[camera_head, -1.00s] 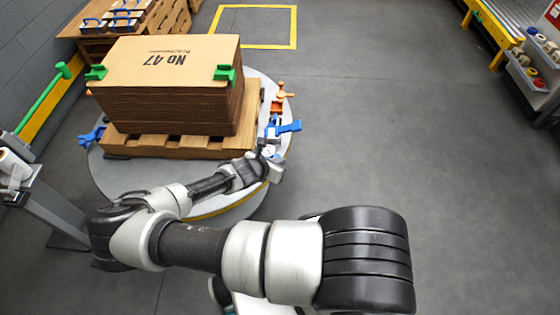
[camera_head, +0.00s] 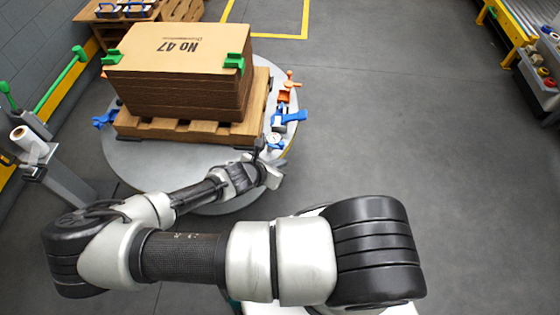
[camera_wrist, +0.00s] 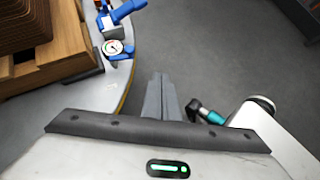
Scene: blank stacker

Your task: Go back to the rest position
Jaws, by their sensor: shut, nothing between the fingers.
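My gripper shows in the wrist view (camera_wrist: 160,95) as two grey fingers closed together with nothing between them. It points past the edge of the round grey turntable (camera_head: 140,167) toward the floor. In the head view my arm stretches across the lower part of the picture and bends back toward the turntable. The gripper end (camera_head: 268,160) is near the turntable's front right side, apart from the wooden pallet (camera_head: 180,131). The fingertips are hard to make out there.
A cardboard stack (camera_head: 180,60) marked No 47, with green corner clips (camera_head: 234,62), sits on the pallet. Blue (camera_head: 291,118) and orange (camera_head: 289,85) clamps and a dial gauge (camera_wrist: 113,47) stand at its right. A grey post with a white roll (camera_head: 28,140) is at left. Floor at right is clear.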

